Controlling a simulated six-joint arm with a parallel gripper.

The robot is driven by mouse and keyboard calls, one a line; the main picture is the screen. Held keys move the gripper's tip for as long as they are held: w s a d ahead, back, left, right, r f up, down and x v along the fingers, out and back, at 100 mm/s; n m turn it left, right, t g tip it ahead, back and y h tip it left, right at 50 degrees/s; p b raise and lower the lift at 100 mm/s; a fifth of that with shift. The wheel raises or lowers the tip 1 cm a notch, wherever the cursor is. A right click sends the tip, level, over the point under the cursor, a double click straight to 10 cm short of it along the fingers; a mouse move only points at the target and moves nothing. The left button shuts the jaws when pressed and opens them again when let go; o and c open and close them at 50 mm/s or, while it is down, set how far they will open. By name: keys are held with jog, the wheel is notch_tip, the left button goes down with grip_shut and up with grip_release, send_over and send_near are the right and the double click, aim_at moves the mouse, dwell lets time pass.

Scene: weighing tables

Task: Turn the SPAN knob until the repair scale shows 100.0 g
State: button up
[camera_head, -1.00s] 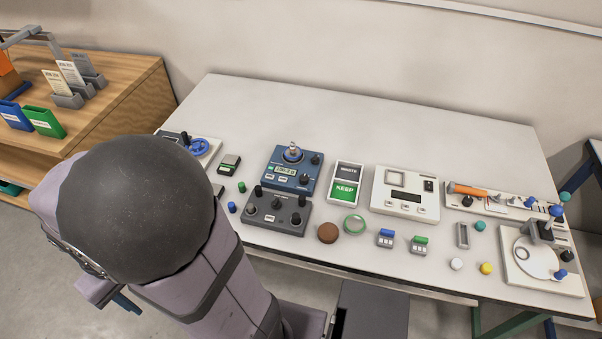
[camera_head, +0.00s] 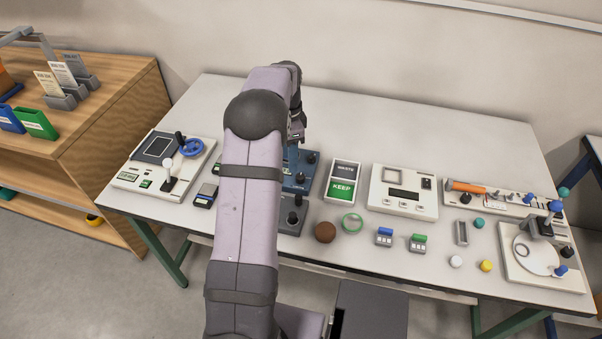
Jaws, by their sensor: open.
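The blue scale (camera_head: 316,172) stands left of the middle of the table, mostly hidden behind my arm. Its display is hidden, so I cannot read a value. One dark knob (camera_head: 311,157) shows at its right side and another (camera_head: 301,179) lower down. A dark grey control box (camera_head: 290,229) sits in front of it, also partly covered, with dark knobs (camera_head: 292,218) at its right side. I cannot read which knob is SPAN. My gripper (camera_head: 292,163) hangs open over the blue scale, its fingers largely hidden against the blue body.
Right of the scale are a WASTE/KEEP tray (camera_head: 342,181), a brown disc (camera_head: 325,232), a green ring (camera_head: 352,223) and a white instrument (camera_head: 402,190). A device with a blue wheel (camera_head: 191,147) is at the left. The table's back (camera_head: 400,120) is clear.

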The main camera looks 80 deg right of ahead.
aim_at(301, 176)
jog(key=s, duration=0.1)
jog(key=s+d+m, duration=0.1)
jog(key=s, duration=0.1)
jog(key=shift+d+f, duration=0.15)
jog(key=shift+f, duration=0.1)
jog(key=shift+f+p, duration=1.1)
jog(key=shift+f, duration=2.55)
grip_shut()
